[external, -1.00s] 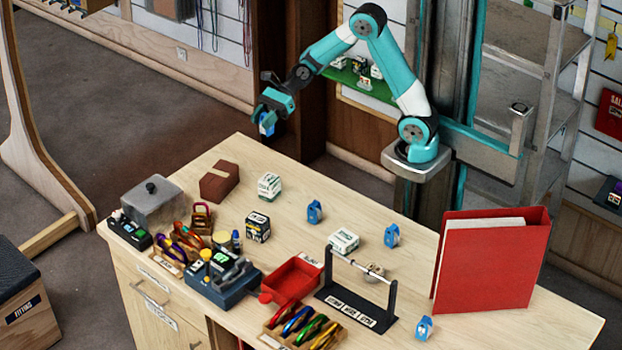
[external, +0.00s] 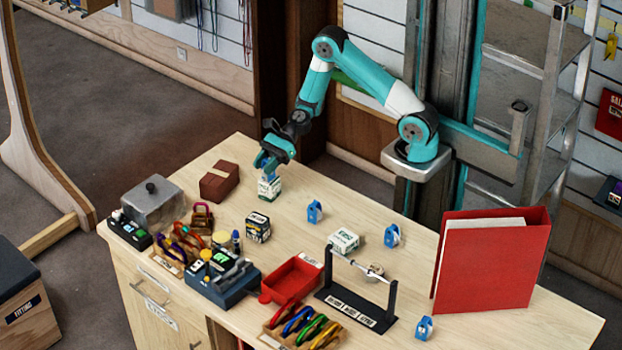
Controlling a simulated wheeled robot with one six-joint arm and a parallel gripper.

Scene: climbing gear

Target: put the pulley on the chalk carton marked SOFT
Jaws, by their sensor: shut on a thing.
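My gripper (external: 272,160) is shut on a blue pulley (external: 267,171), which is small and partly hidden by the fingers. The pulley is right at the top of a white and green carton (external: 269,188) at the back of the bench. I cannot tell whether it touches the carton. A dark carton (external: 258,228) stands in front of that one. Another white carton (external: 343,240) lies to the right. The print on the cartons is too small to read, so I cannot tell which is marked SOFT.
Loose blue pulleys stand on the bench (external: 314,212), (external: 392,236) and (external: 424,328). A brown block (external: 219,181) is left of the gripper. A red tray (external: 293,279), a black rod stand (external: 358,300) and a red binder (external: 490,262) occupy the front and right.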

